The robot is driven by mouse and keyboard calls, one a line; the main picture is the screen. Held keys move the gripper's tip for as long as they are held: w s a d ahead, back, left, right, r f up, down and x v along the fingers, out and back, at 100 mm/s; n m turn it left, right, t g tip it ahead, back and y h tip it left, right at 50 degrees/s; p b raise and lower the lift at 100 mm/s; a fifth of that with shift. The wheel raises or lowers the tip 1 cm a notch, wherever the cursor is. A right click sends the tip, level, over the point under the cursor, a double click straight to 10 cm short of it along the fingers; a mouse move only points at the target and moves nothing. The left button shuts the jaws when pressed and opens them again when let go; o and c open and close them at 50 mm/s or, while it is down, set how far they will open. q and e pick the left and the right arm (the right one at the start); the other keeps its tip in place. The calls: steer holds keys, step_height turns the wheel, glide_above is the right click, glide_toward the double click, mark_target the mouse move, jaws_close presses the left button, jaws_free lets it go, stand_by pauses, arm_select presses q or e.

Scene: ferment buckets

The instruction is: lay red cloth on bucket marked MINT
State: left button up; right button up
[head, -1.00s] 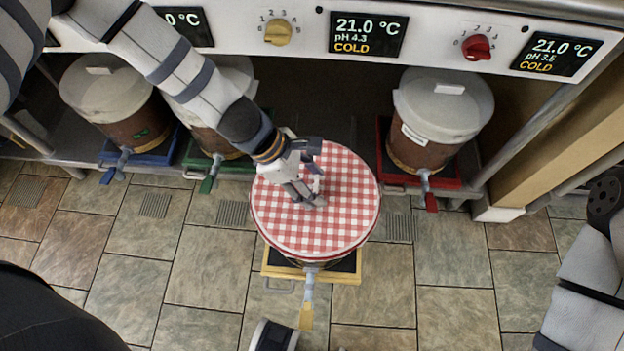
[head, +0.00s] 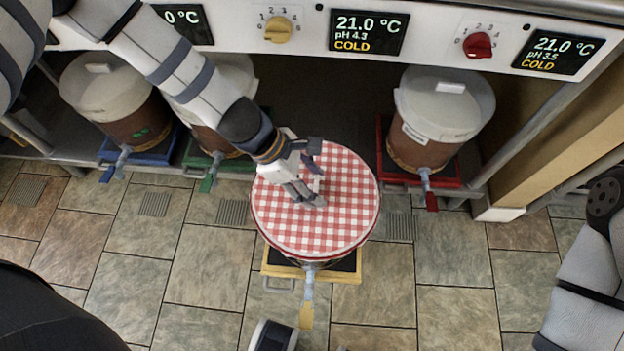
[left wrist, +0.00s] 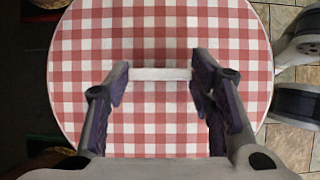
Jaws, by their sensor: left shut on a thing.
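The red cloth (head: 335,215) is a round red-and-white checked cover. It lies flat over the top of a bucket (head: 318,266) on a yellow-edged base in front of the bench. My left gripper (head: 312,192) is above the cloth, left of its middle in the head view. In the left wrist view, the fingers (left wrist: 160,75) are shut on a white bar at the cloth's middle. The bucket's side is mostly hidden under the cloth. I cannot read MINT on any bucket. My right arm shows at the right edge, but its gripper is not in view.
Lidded buckets stand under the bench on a blue tray (head: 105,150), a green tray (head: 190,153) and a red tray (head: 388,178). The bench front (head: 300,50) carries knobs and displays. Tiled floor (head: 450,255) is clear around the cloth-covered bucket.

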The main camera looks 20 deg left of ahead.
arm_select(q)
steer(key=shift+f, duration=0.1)
steer(key=o, duration=1.3)
steer(key=shift+c, duration=0.2)
steer(key=shift+o, duration=0.4)
steer(key=o, duration=0.5)
steer(key=shift+c, duration=0.2)
step_height(320, 180, up, 7)
steer(key=p, duration=0.4)
arm_select(e)
steer(key=shift+t, duration=0.6)
steer(key=w+r, duration=0.1)
steer(key=r, duration=0.1)
steer(key=w+r, duration=0.2)
steer(key=shift+w+r, duration=0.1)
steer(key=shift+w, duration=0.05)
